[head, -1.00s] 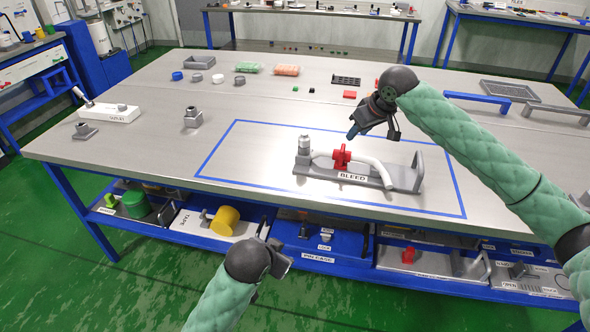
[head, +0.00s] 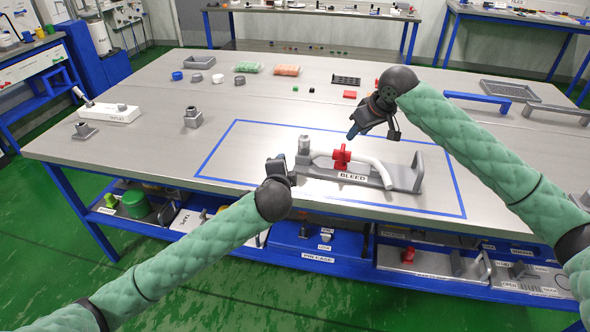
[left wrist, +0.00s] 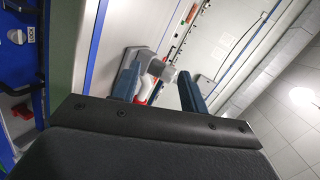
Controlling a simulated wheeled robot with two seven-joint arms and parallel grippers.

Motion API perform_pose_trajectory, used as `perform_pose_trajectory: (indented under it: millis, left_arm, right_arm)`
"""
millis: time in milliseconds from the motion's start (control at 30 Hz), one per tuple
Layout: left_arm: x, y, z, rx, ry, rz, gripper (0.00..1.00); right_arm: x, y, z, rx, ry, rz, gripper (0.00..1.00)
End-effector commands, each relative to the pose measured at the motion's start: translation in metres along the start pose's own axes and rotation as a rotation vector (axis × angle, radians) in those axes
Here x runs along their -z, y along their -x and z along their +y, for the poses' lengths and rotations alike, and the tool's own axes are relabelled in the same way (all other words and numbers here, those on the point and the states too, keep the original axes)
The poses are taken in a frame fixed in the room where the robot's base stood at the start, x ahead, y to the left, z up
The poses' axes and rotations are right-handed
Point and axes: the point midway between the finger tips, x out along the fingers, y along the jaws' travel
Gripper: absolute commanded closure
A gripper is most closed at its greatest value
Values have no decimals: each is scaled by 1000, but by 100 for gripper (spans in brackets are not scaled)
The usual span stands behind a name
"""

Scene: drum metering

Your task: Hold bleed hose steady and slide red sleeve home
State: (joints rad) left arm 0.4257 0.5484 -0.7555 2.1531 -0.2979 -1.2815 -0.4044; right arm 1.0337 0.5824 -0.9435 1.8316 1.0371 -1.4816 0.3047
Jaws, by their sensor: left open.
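The BLEED fixture (head: 353,177) is a grey base inside the blue taped rectangle on the table. A white bleed hose (head: 374,164) runs along it, with a red sleeve (head: 341,156) around its left part, right of a grey fitting (head: 304,146). My left gripper (head: 278,165) is at the left end of the fixture, beside the fitting; its fingers are small in the head view. In the left wrist view its two blue fingers (left wrist: 160,85) are apart, with the fixture beyond them and part of the red sleeve (left wrist: 154,92). My right gripper (head: 354,133) hovers behind and above the hose, apart from it; its finger gap is unclear.
A grey upright bracket (head: 417,171) stands at the fixture's right end. A grey fitting block (head: 193,117) and a white block (head: 110,113) stand to the left. A blue handle bar (head: 477,97) lies at the right back. The table between the left blocks and the tape is clear.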

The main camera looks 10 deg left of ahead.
Motion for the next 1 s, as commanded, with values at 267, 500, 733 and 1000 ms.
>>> perform_pose_trajectory:
  millis: [267,500,733,1000]
  left_arm:
    - [-2,-26,22,135,-585,8,56]
    - [11,-34,30,245,-1020,2,56]
    - [22,-34,21,352,-1391,-32,56]
    - [31,-31,18,410,-1678,-63,56]
  right_arm:
    - [0,0,0,0,0,0,64]
    - [0,0,0,0,0,0,64]
    - [0,0,0,0,0,0,64]
    - [0,0,0,0,0,0,64]
